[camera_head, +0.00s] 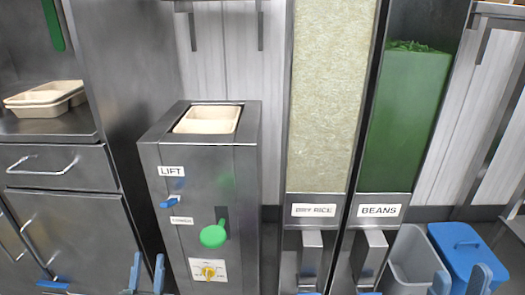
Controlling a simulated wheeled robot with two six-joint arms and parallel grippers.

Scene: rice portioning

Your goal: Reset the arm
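My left gripper (147,274) shows at the bottom edge, left of the metal lift machine (157,200). Its two blue fingers are apart with nothing between them. My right gripper (460,281) shows at the bottom right, in front of the grey bin (408,258) and the blue lidded bin (462,243). Its two blue fingers are wide apart and hold nothing visible. The lower parts of both grippers are cut off by the frame edge.
A beige tray (208,121) sits in the top of the lift machine, which has a green knob (213,236). Dry rice (330,90) and beans (405,120) dispensers stand to its right. Stacked beige trays (45,99) rest on the left counter (60,127).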

